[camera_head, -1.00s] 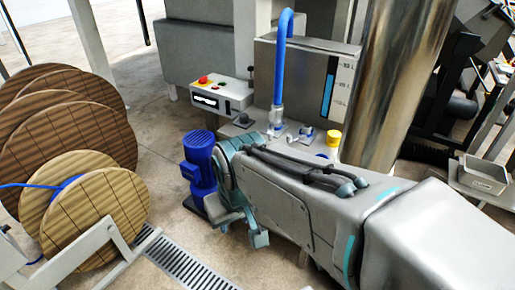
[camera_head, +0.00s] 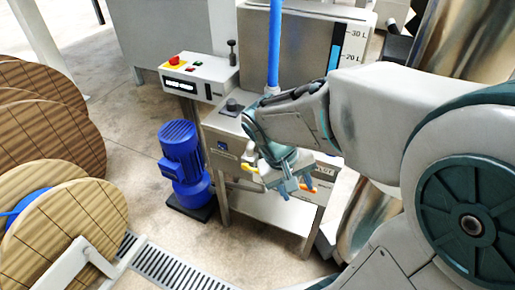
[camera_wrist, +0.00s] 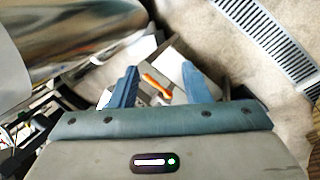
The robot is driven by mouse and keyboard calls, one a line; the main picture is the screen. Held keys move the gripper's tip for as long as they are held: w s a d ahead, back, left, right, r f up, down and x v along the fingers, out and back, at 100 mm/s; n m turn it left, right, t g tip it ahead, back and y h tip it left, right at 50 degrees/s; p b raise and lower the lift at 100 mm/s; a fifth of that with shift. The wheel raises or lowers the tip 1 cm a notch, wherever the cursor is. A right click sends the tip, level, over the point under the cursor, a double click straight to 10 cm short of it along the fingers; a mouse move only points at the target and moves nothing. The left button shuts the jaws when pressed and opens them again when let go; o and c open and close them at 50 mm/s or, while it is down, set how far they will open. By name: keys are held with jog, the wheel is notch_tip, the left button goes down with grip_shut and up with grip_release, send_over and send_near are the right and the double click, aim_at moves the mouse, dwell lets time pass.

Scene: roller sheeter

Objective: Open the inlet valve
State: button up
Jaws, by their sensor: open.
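An orange valve handle (camera_wrist: 157,86) shows in the wrist view between my two blue fingers. In the head view, a bit of orange (camera_head: 309,184) shows beside the fingertips, mostly hidden by my gripper. A yellow handle (camera_head: 250,168) shows left of my gripper on the front of the steel machine (camera_head: 228,146). Which handle is the inlet valve is not marked. My gripper (camera_head: 297,189) is open and points down at the machine's front. In the wrist view my gripper (camera_wrist: 159,78) has its fingers apart on either side of the orange handle; contact cannot be told.
A blue motor (camera_head: 183,160) stands on the floor left of the machine. A control box (camera_head: 198,77) with a red button is behind it. A blue hose (camera_head: 274,45) rises from the machine beside the tank gauge (camera_head: 338,48). Wooden cable reels (camera_head: 70,215) and a floor drain (camera_head: 170,265) lie left.

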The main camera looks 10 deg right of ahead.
jog(key=w+f+n+h+b, duration=0.1)
jog(key=w+f+h+b, duration=0.4)
jog(key=f, duration=0.4)
jog(key=n+t+h+b, duration=0.5)
jog(key=t+h+b, duration=0.1)
jog(key=t+b, duration=0.35)
send_near(256, 170)
jog(key=s+d+f+x, duration=0.1)
jog(key=x, duration=1.2)
jog(key=shift+s, duration=0.15)
jog(key=shift+d, duration=0.1)
grip_shut()
